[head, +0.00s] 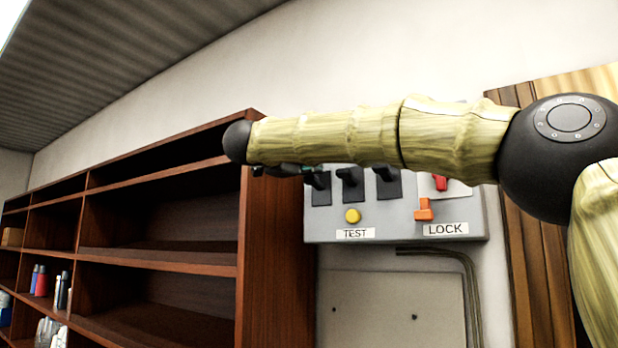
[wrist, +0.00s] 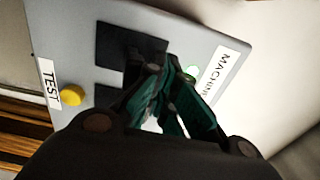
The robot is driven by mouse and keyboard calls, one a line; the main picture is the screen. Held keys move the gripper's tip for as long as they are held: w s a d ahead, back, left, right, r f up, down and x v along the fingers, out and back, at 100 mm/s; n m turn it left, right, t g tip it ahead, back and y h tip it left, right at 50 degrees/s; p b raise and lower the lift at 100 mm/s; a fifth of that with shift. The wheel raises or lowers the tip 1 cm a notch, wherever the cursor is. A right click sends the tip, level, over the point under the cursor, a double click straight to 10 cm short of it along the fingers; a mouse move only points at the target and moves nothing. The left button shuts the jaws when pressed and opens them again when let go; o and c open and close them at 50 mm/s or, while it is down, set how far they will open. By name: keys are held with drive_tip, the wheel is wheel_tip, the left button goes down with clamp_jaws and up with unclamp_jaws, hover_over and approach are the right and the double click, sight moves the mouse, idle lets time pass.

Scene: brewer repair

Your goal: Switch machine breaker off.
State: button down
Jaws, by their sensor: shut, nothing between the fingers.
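The grey breaker panel (head: 390,228) hangs on the wall, its upper part hidden behind my arm in the head view. Black switches show in a row: left (head: 320,190), middle (head: 351,187) and right (head: 388,184). In the head view my gripper (head: 285,170) is mostly hidden by my arm.
A yellow button (head: 352,216) sits over the TEST label, and an orange piece (head: 424,210) over the LOCK label. A red switch (head: 440,183) is at the right. A brown shelf (head: 275,240) stands close at left; a conduit (head: 440,252) runs below the panel.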

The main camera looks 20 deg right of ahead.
drive_tip(key=shift+d+f+b, duration=0.1)
drive_tip(key=shift+f+b, duration=0.8)
drive_tip(key=shift+f, duration=0.25)
drive_tip(key=s+a, duration=0.1)
drive_tip(key=s+a+r, duration=0.1)
drive_tip(key=shift+a+r, duration=0.15)
drive_tip(key=shift+a, duration=0.15)
idle(0.4)
drive_tip(key=shift+a, duration=0.1)
drive_tip(key=b+v, duration=0.2)
drive_tip(key=v, duration=0.4)
drive_tip(key=shift+s+a, duration=0.25)
drive_tip(key=shift+a, duration=0.05)
